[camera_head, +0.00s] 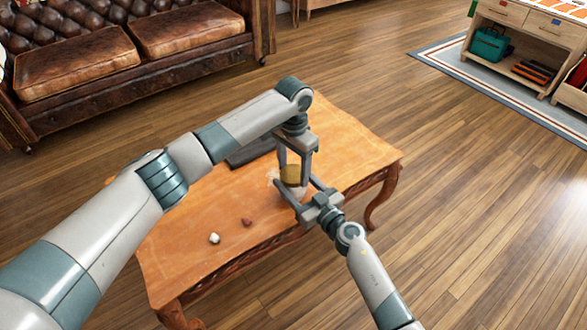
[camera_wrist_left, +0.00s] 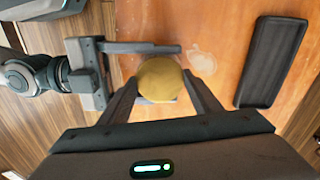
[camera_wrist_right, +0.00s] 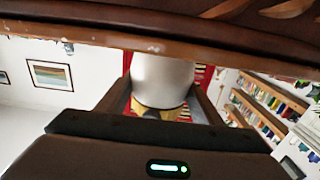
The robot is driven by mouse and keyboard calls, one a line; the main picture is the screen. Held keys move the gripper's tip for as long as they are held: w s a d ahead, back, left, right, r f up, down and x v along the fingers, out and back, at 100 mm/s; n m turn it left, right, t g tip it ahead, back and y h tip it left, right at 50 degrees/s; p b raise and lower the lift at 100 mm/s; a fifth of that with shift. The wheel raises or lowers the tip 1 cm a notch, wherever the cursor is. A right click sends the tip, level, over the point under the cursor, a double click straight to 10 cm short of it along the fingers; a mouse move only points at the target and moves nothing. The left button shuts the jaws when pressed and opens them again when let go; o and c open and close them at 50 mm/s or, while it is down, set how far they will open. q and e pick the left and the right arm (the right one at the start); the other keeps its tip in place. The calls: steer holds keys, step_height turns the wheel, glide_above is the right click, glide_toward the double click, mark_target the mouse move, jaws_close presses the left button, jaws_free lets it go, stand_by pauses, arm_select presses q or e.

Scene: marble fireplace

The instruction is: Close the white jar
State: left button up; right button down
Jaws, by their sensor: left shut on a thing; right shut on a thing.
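The round gold-brown lid (camera_head: 292,174) is between the fingers of my left gripper (camera_head: 294,166), which points down from above and is shut on it. The lid's top fills the gap between the fingers in the left wrist view (camera_wrist_left: 160,80). The white jar (camera_wrist_right: 163,78) is between the fingers of my right gripper (camera_head: 299,187), which comes in from the side and is shut on it. In the right wrist view, a gold band of the lid (camera_wrist_right: 172,113) shows at the jar's end. I cannot tell whether the lid is fully seated. The fingers mostly hide the jar in the head view.
The wooden table (camera_head: 190,262) is under both grippers. A dark tray (camera_wrist_left: 271,62) lies near its back edge. A small white object (camera_head: 214,238) and a small reddish one (camera_head: 247,222) lie at the front left. The table's right end (camera_head: 355,160) is clear.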

arm_select(q)
steer(key=shift+m, duration=0.5)
steer(key=o, duration=1.1)
steer(key=shift+o, duration=0.2)
steer(key=shift+r, duration=0.15)
steer(key=shift+r, duration=2.15)
steer(key=shift+o, duration=0.2)
steer(key=shift+r+n, duration=1.75)
steer(key=shift+n, duration=0.15)
